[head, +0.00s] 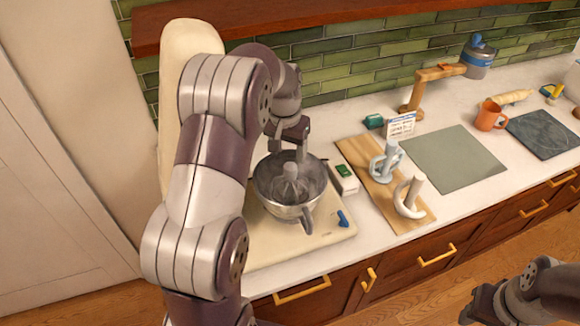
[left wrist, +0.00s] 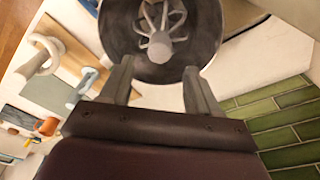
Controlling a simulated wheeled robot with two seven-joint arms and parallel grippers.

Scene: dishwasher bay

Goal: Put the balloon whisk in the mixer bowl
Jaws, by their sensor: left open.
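The balloon whisk (head: 290,181), grey with a wire cage, is inside the steel mixer bowl (head: 263,193). In the left wrist view the whisk (left wrist: 159,45) shows its round end toward me and its wires lower in the bowl (left wrist: 120,38). My left gripper (head: 289,150) is above the bowl, open and empty. Its two fingers (left wrist: 158,78) stand apart, with the whisk's end between and beyond them. My right gripper (head: 485,304) is at the bottom right, far from the bowl, and its jaws cannot be made out.
The cream mixer (head: 265,245) holds the bowl, its head raised behind my left arm. A wooden board (head: 362,160) to the right carries a pale blue beater (head: 388,163) and a white hook (head: 409,198). Beyond are a grey-green mat (head: 455,157) and an orange mug (head: 489,115).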

